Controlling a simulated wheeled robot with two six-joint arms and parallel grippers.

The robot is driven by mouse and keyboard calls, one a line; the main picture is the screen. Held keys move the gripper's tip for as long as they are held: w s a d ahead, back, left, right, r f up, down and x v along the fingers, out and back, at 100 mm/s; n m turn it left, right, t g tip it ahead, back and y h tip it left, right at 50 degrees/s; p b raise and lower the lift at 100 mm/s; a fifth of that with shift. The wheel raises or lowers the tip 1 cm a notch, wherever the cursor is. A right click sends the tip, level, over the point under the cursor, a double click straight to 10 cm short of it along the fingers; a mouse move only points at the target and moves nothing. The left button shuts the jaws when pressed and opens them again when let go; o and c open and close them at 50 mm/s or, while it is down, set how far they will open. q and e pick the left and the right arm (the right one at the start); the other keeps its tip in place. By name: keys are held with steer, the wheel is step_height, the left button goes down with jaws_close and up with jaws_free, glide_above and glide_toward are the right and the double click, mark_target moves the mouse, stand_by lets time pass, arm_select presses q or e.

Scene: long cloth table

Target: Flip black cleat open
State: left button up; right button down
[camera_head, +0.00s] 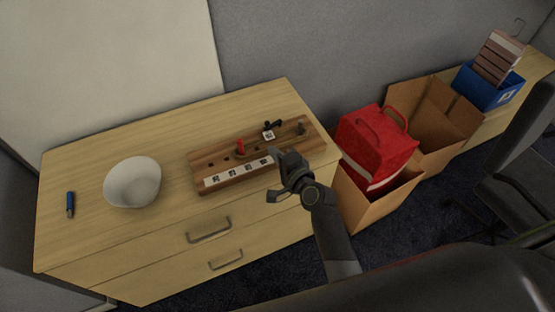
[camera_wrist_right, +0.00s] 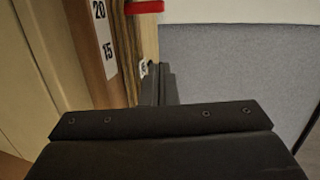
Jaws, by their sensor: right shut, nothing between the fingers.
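A wooden board (camera_head: 205,181) lies on the cabinet top. On its far side sits a small black cleat (camera_head: 278,124) beside a black-and-white marker tag. A red lever (camera_head: 240,146) stands on the board to the left of it. My right gripper (camera_head: 273,153) is shut and empty over the right part of the board, on the near side of the cleat. In the right wrist view its dark shut fingers (camera_wrist_right: 158,86) show beside the board, whose number strip (camera_wrist_right: 104,38) and a red part (camera_wrist_right: 145,7) are seen. The cleat cannot be made out there. My left gripper is not in view.
A white bowl (camera_head: 133,184) and a blue lighter-like object (camera_head: 70,204) stand on the left of the cabinet top (camera_head: 100,157). To the right are cardboard boxes (camera_head: 435,125), one holding a red bag (camera_head: 375,150). A grey wall is behind.

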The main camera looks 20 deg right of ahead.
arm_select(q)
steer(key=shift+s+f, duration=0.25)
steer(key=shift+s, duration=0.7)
arm_select(e)
steer(key=shift+s+r, duration=0.15)
steer(key=shift+s, duration=0.5)
steer(key=shift+s+r, duration=0.15)
steer(key=shift+s, duration=0.45)
